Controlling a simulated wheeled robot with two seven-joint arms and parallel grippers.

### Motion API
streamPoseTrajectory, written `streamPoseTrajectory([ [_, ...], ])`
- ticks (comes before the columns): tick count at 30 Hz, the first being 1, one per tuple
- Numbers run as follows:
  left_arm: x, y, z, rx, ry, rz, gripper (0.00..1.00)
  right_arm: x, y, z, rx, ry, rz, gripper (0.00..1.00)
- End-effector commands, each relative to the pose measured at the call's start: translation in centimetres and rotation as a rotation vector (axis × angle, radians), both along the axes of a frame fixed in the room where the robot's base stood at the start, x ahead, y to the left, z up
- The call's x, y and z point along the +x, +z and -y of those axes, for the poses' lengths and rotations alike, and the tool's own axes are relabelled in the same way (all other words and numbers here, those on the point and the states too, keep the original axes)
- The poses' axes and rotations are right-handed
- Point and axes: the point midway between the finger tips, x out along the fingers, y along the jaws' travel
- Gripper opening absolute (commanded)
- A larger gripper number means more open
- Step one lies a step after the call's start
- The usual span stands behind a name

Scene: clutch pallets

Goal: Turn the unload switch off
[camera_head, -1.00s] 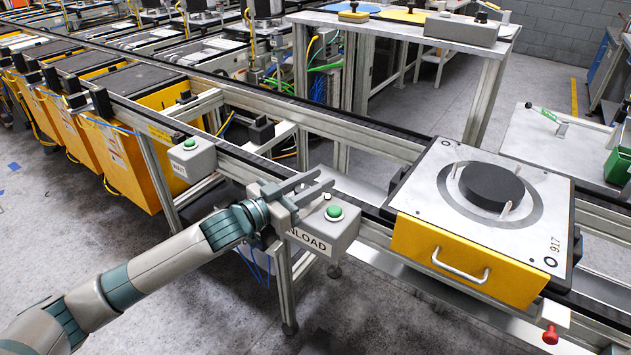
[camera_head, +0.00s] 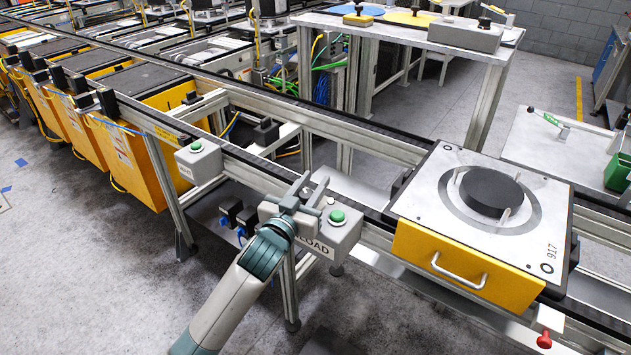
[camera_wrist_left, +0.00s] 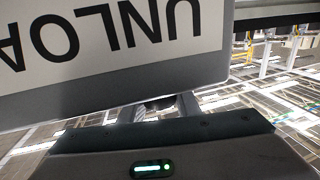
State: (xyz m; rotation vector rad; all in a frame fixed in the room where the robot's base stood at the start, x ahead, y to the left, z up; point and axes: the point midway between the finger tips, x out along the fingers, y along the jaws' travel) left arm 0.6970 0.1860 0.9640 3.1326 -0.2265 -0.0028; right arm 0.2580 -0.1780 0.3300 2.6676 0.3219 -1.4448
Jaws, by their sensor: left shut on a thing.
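The grey unload box (camera_head: 340,238) is fixed to the front rail of the conveyor, with a green button (camera_head: 337,216) and a small pale knob on top. My left gripper (camera_head: 309,196) is over the left part of the box top, shut on the unload switch, which its fingers largely hide. The switch's position cannot be told. My arm covers the start of the box's label. In the left wrist view, the label (camera_wrist_left: 110,40) on the box's face appears upside down and close; the fingertips are not clear there. My right gripper is not in view.
A yellow-fronted pallet (camera_head: 464,263) with a black disc stands on the conveyor to the right. A second grey button box (camera_head: 198,160) is on the rail to the left. A red knob (camera_head: 544,341) is at lower right. The floor in front of the rail is open.

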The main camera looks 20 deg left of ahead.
Motion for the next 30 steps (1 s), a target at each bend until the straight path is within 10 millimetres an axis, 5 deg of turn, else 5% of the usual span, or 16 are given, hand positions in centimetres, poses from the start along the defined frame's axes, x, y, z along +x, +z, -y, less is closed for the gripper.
streamPoseTrajectory([
  [12, 0.06, 0.06, -0.61, -0.001, 0.17, 0.002, 0.07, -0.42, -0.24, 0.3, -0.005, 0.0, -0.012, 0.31],
  [29, 0.07, 0.14, -0.79, 0.001, 0.199, 0.004, 0.07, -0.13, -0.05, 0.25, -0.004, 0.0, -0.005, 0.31],
  [30, 0.07, 0.15, -0.79, 0.001, 0.199, 0.004, 0.32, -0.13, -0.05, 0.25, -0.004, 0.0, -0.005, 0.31],
])
